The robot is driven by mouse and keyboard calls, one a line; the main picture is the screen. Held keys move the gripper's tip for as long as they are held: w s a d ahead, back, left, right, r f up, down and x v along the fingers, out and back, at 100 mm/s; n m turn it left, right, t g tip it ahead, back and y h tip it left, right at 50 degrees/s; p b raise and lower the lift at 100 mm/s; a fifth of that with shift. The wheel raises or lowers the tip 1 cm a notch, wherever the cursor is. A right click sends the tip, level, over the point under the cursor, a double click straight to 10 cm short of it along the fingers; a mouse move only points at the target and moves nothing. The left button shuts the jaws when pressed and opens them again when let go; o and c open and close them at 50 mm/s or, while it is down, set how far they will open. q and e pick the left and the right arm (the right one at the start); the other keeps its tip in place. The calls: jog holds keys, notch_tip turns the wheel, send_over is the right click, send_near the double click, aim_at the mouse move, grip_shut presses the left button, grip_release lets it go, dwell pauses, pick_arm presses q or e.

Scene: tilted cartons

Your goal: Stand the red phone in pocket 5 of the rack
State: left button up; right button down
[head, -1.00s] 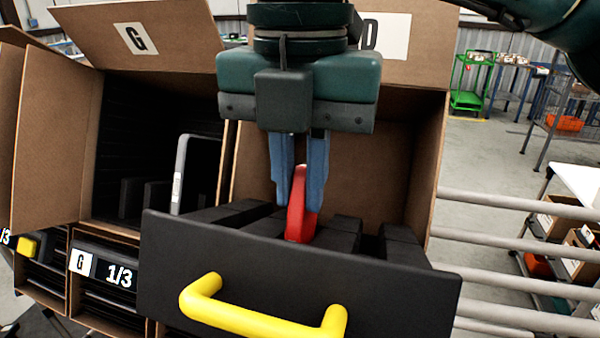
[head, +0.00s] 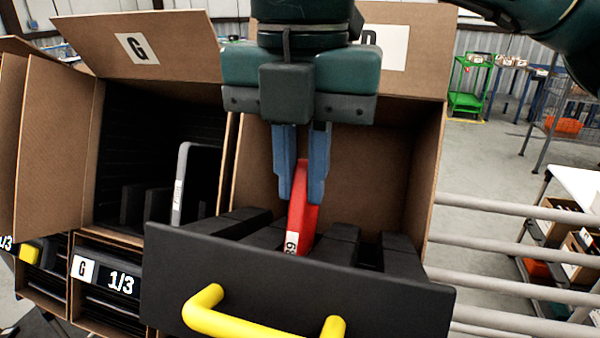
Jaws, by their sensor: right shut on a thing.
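The red phone (head: 302,213) is upright and slightly tilted, with a white label near its lower end. My right gripper (head: 302,190) comes down from above and is shut on the phone's upper part. The phone's lower end is between black dividers of the black rack (head: 290,300), behind its front panel. I cannot tell how deep it sits or which pocket number it is at, as the front panel hides the bottom. My left gripper is not in view.
The rack stands in front of an open carton (head: 440,150). Another carton (head: 60,140), marked G, is at left with a grey-framed device (head: 181,180) upright among dark dividers. A yellow handle (head: 250,322) sticks out in front. Grey rails (head: 520,245) run at right.

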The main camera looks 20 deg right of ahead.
jog(key=shift+w+d+r+p, duration=0.15)
jog(key=shift+w+r+p, duration=0.15)
jog(key=shift+r, duration=0.3)
jog(key=shift+w+d+r+p, duration=0.15)
jog(key=shift+d+r+p, duration=0.05)
jog(key=shift+r+p, duration=0.3)
jog(key=shift+w+d+r+p, duration=0.15)
jog(key=shift+w+r+p, duration=0.15)
jog(key=shift+r, duration=0.45)
jog(key=shift+w+d+r, duration=0.2)
jog(key=shift+w+r, duration=0.1)
jog(key=shift+r, duration=0.35)
jog(key=shift+w+d+r, duration=0.2)
jog(key=shift+w+r, duration=0.1)
jog(key=shift+r, duration=0.35)
jog(key=shift+w+d+r, duration=0.2)
jog(key=shift+w+r, duration=0.1)
jog(key=shift+r, duration=0.45)
